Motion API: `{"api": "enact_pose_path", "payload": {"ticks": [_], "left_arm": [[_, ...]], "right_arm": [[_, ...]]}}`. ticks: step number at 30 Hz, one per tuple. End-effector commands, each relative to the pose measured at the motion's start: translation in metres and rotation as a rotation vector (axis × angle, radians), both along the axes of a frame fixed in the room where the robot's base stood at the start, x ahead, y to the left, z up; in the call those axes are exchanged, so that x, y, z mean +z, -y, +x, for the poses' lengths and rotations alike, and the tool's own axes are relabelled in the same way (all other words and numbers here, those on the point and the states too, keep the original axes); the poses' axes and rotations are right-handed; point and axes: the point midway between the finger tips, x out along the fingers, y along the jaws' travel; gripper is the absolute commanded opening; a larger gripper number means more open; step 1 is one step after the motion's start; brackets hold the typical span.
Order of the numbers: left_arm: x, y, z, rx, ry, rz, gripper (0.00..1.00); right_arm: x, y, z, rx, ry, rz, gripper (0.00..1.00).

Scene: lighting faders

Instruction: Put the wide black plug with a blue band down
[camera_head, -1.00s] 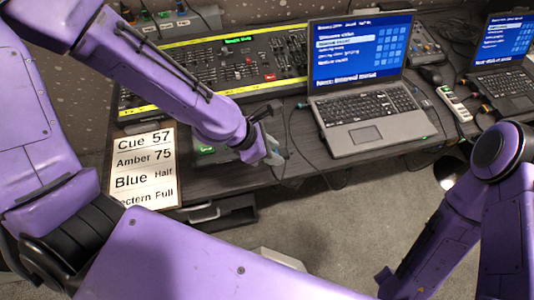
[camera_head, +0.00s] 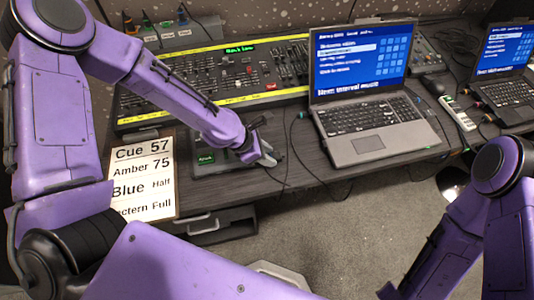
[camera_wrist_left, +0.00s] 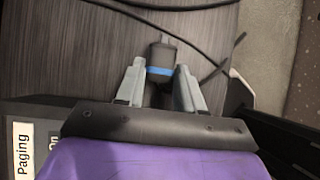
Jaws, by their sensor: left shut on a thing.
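The wide black plug with a blue band (camera_wrist_left: 162,56) shows in the left wrist view, between the fingertips of my left gripper (camera_wrist_left: 160,75). The gripper is shut on it, and the dark wood-grain desk top (camera_wrist_left: 85,62) lies behind it. I cannot tell whether the plug touches the desk. In the head view my left gripper (camera_head: 266,153) is near the desk's front edge, right of the small device with a green display (camera_head: 206,158). The plug is too small to make out there. My right gripper is out of view; only its arm shows at the right.
An open laptop (camera_head: 366,145) stands right of my left gripper. The lighting console (camera_head: 215,100) lies behind it, and a cue sheet (camera_head: 143,178) lies at the left. Black cables (camera_wrist_left: 205,45) run over the desk near the plug. Bare desk (camera_head: 300,170) shows beside the gripper.

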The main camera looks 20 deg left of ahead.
Motion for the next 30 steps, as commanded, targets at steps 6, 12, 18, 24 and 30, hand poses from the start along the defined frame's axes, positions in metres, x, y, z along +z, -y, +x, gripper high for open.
{"api": "enact_pose_path", "payload": {"ticks": [6, 12, 18, 24, 30], "left_arm": [[-0.005, 0.000, 0.000, -0.001, -0.001, 0.000, 0.01], [-0.005, 0.000, 0.000, 0.000, 0.000, 0.000, 0.63], [-0.003, 0.000, 0.000, -0.001, 0.000, 0.000, 0.63], [0.028, -0.013, -0.008, 0.002, 0.004, -0.001, 0.63], [0.072, -0.038, -0.024, 0.001, 0.005, 0.000, 0.63]], "right_arm": [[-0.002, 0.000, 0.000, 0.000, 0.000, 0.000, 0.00], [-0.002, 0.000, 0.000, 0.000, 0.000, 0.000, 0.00], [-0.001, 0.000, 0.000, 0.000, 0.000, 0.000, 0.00], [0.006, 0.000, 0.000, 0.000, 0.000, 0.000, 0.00], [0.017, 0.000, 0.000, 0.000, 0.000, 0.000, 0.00]]}}
